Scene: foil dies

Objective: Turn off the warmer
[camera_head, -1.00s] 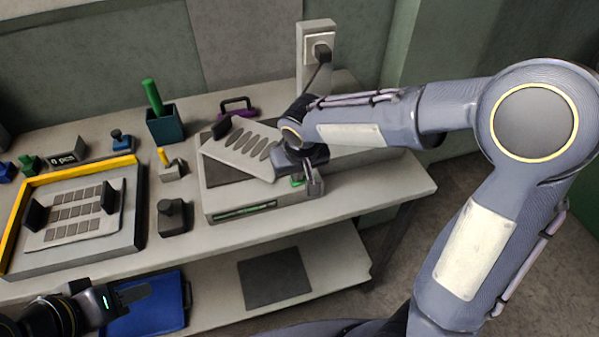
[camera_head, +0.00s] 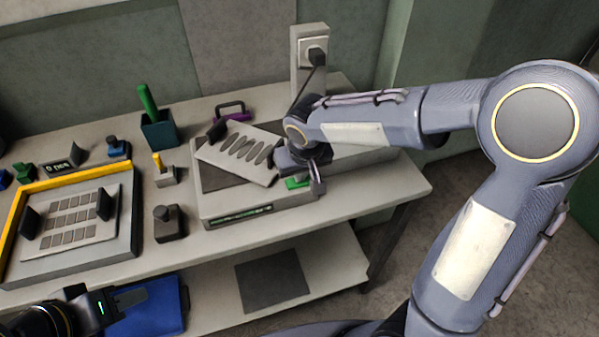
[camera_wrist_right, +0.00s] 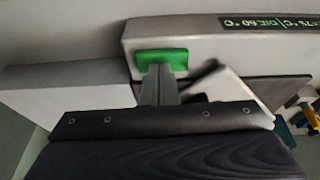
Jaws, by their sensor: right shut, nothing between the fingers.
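The warmer (camera_head: 215,210) is a pale grey box on the bench with a dark top and a lit display (camera_head: 240,215) on its front. Its green switch (camera_head: 297,183) is at the right of the top; the switch also shows in the right wrist view (camera_wrist_right: 162,57). My right gripper (camera_head: 318,187) is shut and empty beside the switch. In the right wrist view its fingertips (camera_wrist_right: 158,72) overlap the lower edge of the switch; I cannot tell whether they touch. My left gripper (camera_head: 130,298) is low at the left, away from the warmer; its finger gap is unclear.
A slotted plate (camera_head: 215,155) lies askew on the warmer, close to my right gripper. A socket post (camera_head: 308,45) with a plugged cable stands behind. A yellow-edged tray (camera_head: 120,240), a dark block (camera_head: 168,225) and a green-handled tool in a cup (camera_head: 160,132) are left.

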